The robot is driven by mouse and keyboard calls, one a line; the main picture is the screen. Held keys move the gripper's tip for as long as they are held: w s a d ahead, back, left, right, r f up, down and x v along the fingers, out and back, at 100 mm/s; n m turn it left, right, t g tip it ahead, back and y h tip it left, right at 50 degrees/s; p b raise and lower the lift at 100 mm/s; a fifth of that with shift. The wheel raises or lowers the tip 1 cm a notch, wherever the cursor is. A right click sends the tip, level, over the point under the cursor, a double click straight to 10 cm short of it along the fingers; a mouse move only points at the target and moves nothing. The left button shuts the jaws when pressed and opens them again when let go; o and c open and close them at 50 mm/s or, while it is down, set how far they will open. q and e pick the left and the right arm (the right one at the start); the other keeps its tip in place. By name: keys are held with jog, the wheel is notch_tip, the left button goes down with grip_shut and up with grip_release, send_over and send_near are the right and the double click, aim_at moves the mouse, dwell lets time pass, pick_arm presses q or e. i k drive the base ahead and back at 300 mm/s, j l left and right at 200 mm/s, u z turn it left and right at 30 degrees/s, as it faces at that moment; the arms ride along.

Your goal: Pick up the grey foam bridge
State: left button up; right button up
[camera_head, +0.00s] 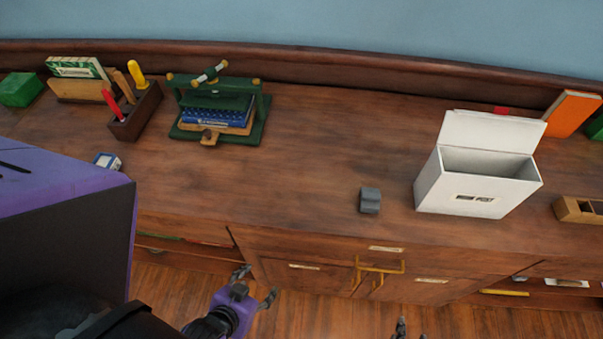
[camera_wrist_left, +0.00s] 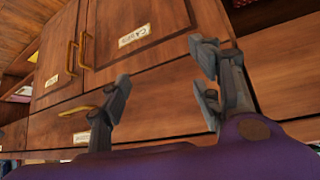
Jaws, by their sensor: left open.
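The grey foam bridge (camera_head: 370,200) is a small grey block on the wooden counter, near its front edge and left of the white box. My left gripper (camera_head: 255,284) is open and empty, low in front of the cabinet, to the left of and below the bridge. In the left wrist view my left gripper (camera_wrist_left: 160,75) has its fingers apart, facing cabinet doors and drawers; the bridge does not show there. Dark finger parts of my right gripper (camera_head: 401,328) just show at the bottom edge, too little to tell its state.
A white box (camera_head: 470,190) with a raised lid stands right of the bridge. A green press (camera_head: 222,110) and a brown tool holder (camera_head: 135,112) stand at the back left. A wooden tray (camera_head: 575,210) is at the right. Brass handles (camera_head: 378,268) stick out below the counter edge. The counter's middle is clear.

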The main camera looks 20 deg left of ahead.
aim_at(371, 197)
jog(key=z, duration=1.15)
jog(key=k+j+z, duration=0.55)
jog(key=z, duration=0.15)
jog(key=k+j, duration=0.2)
jog(key=k, duration=0.35)
jog(key=i+j, duration=0.35)
jog(key=i, duration=0.1)
